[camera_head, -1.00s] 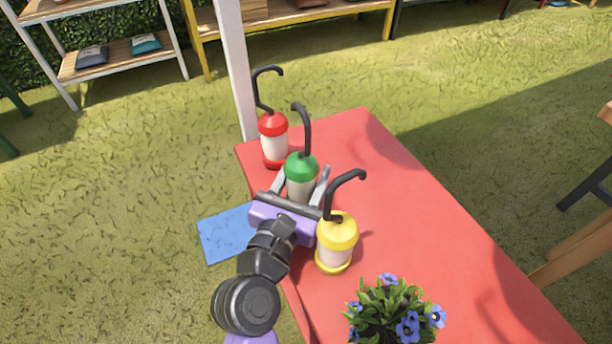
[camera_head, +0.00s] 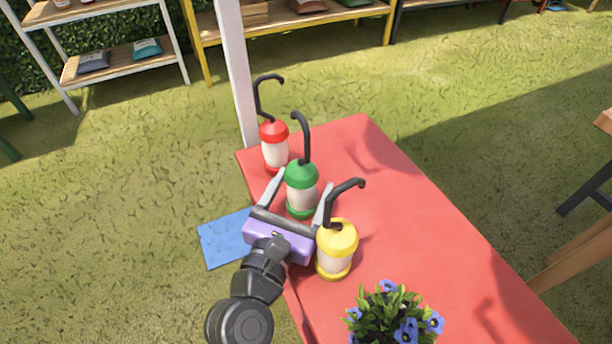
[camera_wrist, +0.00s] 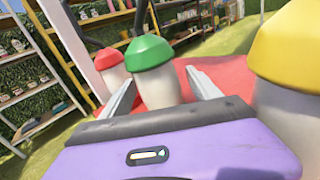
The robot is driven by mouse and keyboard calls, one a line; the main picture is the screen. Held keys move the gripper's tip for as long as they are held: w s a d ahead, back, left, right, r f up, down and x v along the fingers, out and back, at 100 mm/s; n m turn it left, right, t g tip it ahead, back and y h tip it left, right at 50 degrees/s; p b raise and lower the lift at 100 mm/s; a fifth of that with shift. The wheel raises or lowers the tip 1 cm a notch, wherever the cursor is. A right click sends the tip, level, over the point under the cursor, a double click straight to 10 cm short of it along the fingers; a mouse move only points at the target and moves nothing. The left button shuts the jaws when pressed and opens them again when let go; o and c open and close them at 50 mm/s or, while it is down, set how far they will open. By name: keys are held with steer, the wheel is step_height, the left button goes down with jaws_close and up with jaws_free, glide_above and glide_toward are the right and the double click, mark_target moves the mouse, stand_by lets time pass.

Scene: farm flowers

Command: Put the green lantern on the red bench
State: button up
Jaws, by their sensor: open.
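The green lantern (camera_head: 301,188) stands upright on the red bench (camera_head: 400,215), between a red lantern (camera_head: 274,146) and a yellow lantern (camera_head: 337,248). It has a green cap, a pale body and a black hooked handle. My gripper (camera_head: 304,184) is open, with one finger on each side of the green lantern's near side. In the wrist view the green lantern (camera_wrist: 156,75) stands between the finger ends, and the yellow lantern (camera_wrist: 286,75) is close on the right. I cannot tell whether a finger touches any lantern.
A flower pot plant with blue blooms (camera_head: 393,318) stands at the bench's near end. A white post (camera_head: 234,75) rises by the far left corner. A blue mat (camera_head: 226,238) lies on the grass at the left. The bench's right part is clear.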

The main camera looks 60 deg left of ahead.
steer(key=p+v, duration=0.2)
steer(key=v, duration=0.8)
stand_by(0.8)
